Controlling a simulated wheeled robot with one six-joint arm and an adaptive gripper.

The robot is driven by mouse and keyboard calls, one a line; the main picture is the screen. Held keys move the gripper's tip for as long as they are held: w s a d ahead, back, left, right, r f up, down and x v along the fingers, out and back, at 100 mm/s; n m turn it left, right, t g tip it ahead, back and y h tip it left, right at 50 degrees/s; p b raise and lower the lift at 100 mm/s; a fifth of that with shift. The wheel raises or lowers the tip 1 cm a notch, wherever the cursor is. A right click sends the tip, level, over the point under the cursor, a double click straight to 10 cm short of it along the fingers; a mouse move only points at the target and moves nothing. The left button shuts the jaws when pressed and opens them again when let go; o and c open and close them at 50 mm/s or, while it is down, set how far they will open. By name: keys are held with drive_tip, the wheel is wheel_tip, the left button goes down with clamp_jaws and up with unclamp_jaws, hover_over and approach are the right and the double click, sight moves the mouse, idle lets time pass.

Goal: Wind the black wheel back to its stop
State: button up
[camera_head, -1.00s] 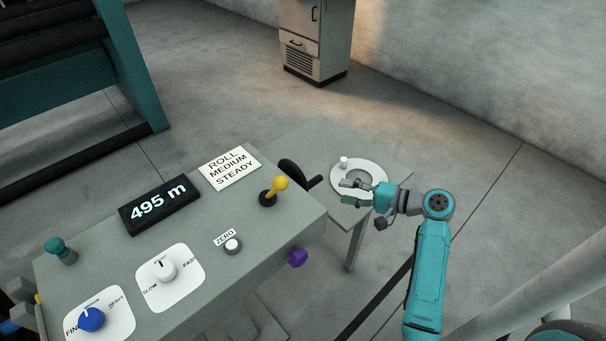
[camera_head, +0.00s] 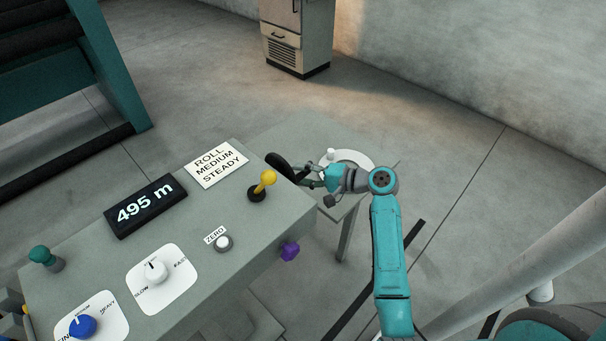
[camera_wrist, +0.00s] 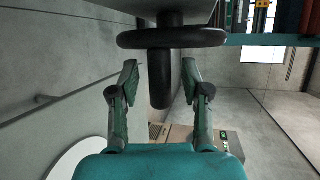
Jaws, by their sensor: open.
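The black wheel (camera_head: 277,165) sits on the far right end of the console, partly hidden behind the console's edge and my gripper. In the wrist view the wheel (camera_wrist: 195,39) shows nearly edge-on, with a dark hub behind it and a dark round handle (camera_wrist: 160,88) sticking out towards me. My gripper (camera_head: 308,178) is right beside the wheel. In the wrist view its two fingers (camera_wrist: 158,78) stand apart, one on each side of the handle, with gaps to both. It is open and not holding the handle.
The console (camera_head: 225,270) carries a yellow-knobbed lever (camera_head: 266,179), a display reading 495 m (camera_head: 145,207), a zero button (camera_head: 223,243) and dials. A purple knob (camera_head: 289,250) juts from its side. A small table (camera_head: 277,141) with a white round piece (camera_head: 357,158) stands behind my gripper.

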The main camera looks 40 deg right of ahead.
drive_tip(key=shift+w, duration=0.1)
clamp_jaws()
drive_tip(key=shift+f, duration=0.15)
drive_tip(key=shift+w+f+n+t+y, duration=0.3)
drive_tip(key=shift+f+n+t+y, duration=0.4)
drive_tip(key=shift+t, duration=0.5)
drive_tip(key=shift+w+f+n+t+y, duration=0.25)
drive_tip(key=shift+f+n+t+y, duration=0.3)
drive_tip(key=shift+n+t+y, duration=0.5)
drive_tip(key=shift+w+f+n+t+y, duration=0.3)
drive_tip(key=shift+f+n+t+y, duration=0.25)
drive_tip(key=shift+t, duration=0.8)
